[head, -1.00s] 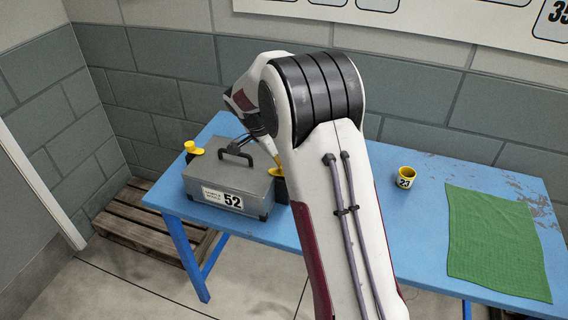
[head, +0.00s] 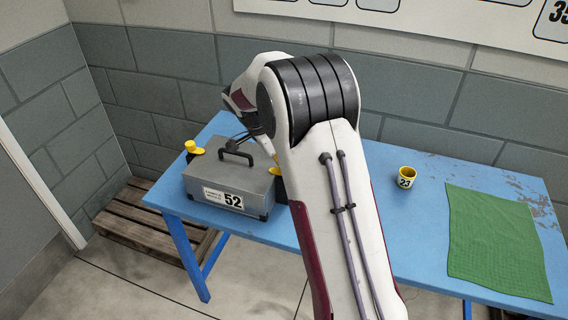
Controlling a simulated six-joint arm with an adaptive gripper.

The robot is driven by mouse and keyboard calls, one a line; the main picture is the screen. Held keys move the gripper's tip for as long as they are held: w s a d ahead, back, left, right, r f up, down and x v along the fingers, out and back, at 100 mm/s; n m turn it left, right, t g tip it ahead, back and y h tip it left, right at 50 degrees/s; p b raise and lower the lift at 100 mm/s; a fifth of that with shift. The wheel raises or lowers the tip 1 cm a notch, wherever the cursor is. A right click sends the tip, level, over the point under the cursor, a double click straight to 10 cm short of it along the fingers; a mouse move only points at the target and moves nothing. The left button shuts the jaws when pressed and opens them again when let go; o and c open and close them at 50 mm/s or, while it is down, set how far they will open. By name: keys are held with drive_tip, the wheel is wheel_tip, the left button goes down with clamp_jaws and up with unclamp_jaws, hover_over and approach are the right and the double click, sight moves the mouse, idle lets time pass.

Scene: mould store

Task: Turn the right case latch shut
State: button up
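The grey case (head: 240,184) stands on the left part of the blue table, with a dark handle (head: 237,155) on its lid and a label reading 52 on its front. A yellow latch (head: 193,148) shows at its left side. The right case latch (head: 276,170), also yellow, shows only as a small piece at the right side of the case; my arm hides the rest. How far it is turned cannot be told. My arm reaches over the table to the right latch's area.
A green cloth (head: 495,240) lies on the right of the blue table (head: 400,245). A wooden pallet (head: 150,222) is on the floor at left. The wall is close behind the table.

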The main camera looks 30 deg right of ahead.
drive_tip(key=shift+n, duration=0.4)
drive_tip(key=shift+n+t, duration=0.7)
drive_tip(key=shift+n, duration=0.9)
drive_tip(key=shift+s+d+n+t+y, duration=0.1)
drive_tip(key=shift+n+t+y, duration=0.45)
drive_tip(key=shift+n, duration=1.15)
drive_tip(key=shift+n, duration=0.5)
drive_tip(key=shift+s+d+n+t+y, duration=0.1)
drive_tip(key=shift+n+t+y, duration=0.35)
drive_tip(key=shift+n, duration=0.65)
drive_tip(key=shift+n+t+y, duration=0.2)
drive_tip(key=shift+n+y, duration=0.3)
drive_tip(key=shift+n, duration=0.6)
drive_tip(key=shift+d+n+y, duration=0.15)
drive_tip(key=shift+n+y, duration=0.55)
drive_tip(key=shift+n, duration=1.2)
drive_tip(key=v, duration=0.8)
drive_tip(key=s+a+r, duration=0.1)
drive_tip(key=s+a, duration=0.2)
drive_tip(key=s, duration=0.5)
drive_tip(key=s+a+r+m+g, duration=0.1)
drive_tip(key=s+a, duration=0.3)
drive_tip(key=s, duration=0.4)
drive_tip(key=s+a+r, duration=0.2)
drive_tip(key=s+a, duration=0.1)
drive_tip(key=s, duration=0.5)
drive_tip(key=shift+a+r+m, duration=0.2)
drive_tip(key=shift+a+m, duration=0.2)
